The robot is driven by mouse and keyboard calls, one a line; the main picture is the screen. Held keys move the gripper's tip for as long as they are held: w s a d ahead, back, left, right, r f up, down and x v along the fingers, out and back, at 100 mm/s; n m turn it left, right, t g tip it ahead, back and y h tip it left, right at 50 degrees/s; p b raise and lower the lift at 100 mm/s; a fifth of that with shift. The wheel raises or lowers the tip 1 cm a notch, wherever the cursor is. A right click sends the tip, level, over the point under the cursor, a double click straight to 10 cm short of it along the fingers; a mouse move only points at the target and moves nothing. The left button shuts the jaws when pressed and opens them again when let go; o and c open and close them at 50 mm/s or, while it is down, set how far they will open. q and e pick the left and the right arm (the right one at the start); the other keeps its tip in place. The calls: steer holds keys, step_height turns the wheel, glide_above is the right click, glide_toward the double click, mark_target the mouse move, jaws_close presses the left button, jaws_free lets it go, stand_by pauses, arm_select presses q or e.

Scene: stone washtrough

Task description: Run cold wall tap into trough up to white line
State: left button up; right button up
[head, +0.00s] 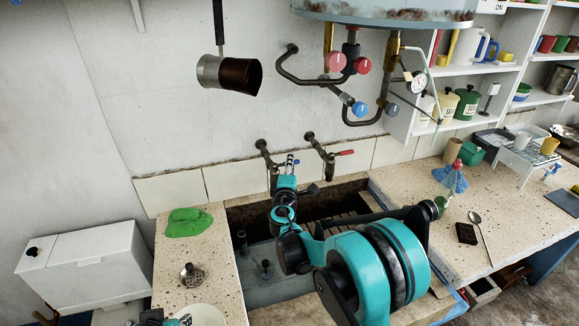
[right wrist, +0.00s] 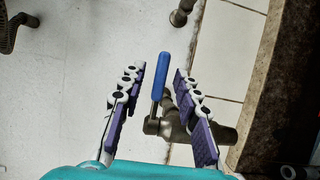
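The stone trough (head: 262,216) is under the wall, its inside dark and shadowed, with slats on its floor. I see no white line and no running water. The cold wall tap (head: 262,146) is the left of two; its blue lever (right wrist: 159,82) shows in the right wrist view. My right gripper (head: 291,161) is at this tap, open, with purple-padded fingers (right wrist: 157,73) on either side of the lever and visible gaps between. My left gripper is not visible; only a teal bit shows at the bottom edge.
The right tap with a red lever (head: 344,153) is close beside. Pipes with pink and blue knobs (head: 360,108) hang above under a boiler (head: 385,10). Speckled worktops flank the trough; a green cloth (head: 188,222) lies left, a spray bottle (head: 452,180) stands right.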

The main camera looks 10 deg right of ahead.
steer(key=shift+w+d, duration=0.1)
steer(key=shift+w, duration=0.2)
jaws_close()
steer(key=shift+s+d+r+m+g+h, duration=0.1)
steer(key=shift+s+m+g+h, duration=0.4)
steer(key=shift+m+h, duration=0.55)
steer(key=shift+s+m+g+h, duration=0.2)
steer(key=shift+m+g+h, duration=0.5)
steer(key=shift+h, duration=0.65)
